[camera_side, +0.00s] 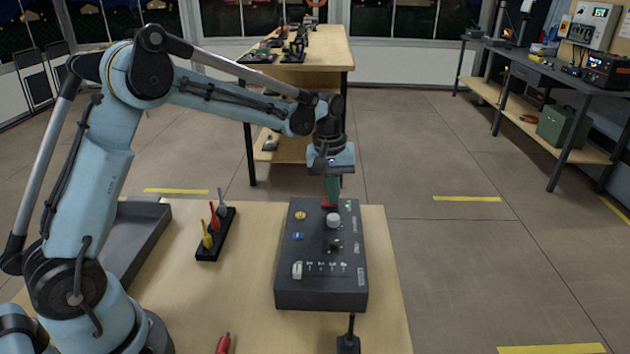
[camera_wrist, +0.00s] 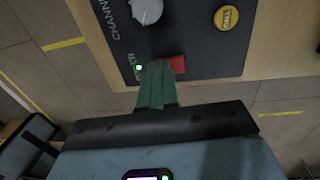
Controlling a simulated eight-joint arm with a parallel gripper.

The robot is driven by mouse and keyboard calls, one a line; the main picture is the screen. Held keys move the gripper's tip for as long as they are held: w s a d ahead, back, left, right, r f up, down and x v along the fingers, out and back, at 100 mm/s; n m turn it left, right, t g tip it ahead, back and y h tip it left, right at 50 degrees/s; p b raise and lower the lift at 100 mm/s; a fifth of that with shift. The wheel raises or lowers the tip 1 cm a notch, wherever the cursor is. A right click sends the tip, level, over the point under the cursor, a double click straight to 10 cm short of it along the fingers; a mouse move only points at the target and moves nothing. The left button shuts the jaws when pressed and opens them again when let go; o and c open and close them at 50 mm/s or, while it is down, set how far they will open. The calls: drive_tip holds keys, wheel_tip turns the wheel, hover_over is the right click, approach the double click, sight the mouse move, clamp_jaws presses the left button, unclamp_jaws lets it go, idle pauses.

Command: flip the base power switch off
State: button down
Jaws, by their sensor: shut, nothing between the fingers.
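A dark control box (camera_side: 318,288) lies on the wooden table. A red switch (camera_side: 326,203) sits at its far end, and it also shows in the wrist view (camera_wrist: 177,64). A small lit green lamp (camera_wrist: 139,68) is beside it, with lettering too small to read fully. My gripper (camera_side: 331,200) points down with its green fingers together, empty, right at the red switch. In the wrist view the fingertips (camera_wrist: 158,66) overlap the switch's near edge and hide part of it. I cannot tell whether they touch it or which way it is tilted.
The box also carries a grey knob (camera_side: 333,221), a yellow button (camera_side: 300,215), a blue button (camera_side: 298,237) and a slider (camera_side: 297,270). A black block with coloured levers (camera_side: 212,240) stands left of it. A black lever (camera_side: 348,340) stands in front. Table right of the box is clear.

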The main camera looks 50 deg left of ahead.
sight(325, 203)
drive_tip(key=shift+w+d+f+g+y, duration=0.2)
drive_tip(key=shift+d+f+g+y, duration=0.05)
drive_tip(key=shift+f+g+y, duration=0.15)
drive_tip(key=shift+w+f, duration=0.15)
drive_tip(key=shift+d, duration=0.1)
drive_tip(key=shift+s+a, duration=0.65)
drive_tip(key=shift+a, duration=0.1)
drive_tip(key=shift+r+t+h, duration=0.5)
drive_tip(key=shift+r, duration=6.95)
drive_tip(key=f, duration=1.3)
drive_tip(key=shift+w+d+f, duration=0.35)
drive_tip(key=shift+d, duration=0.05)
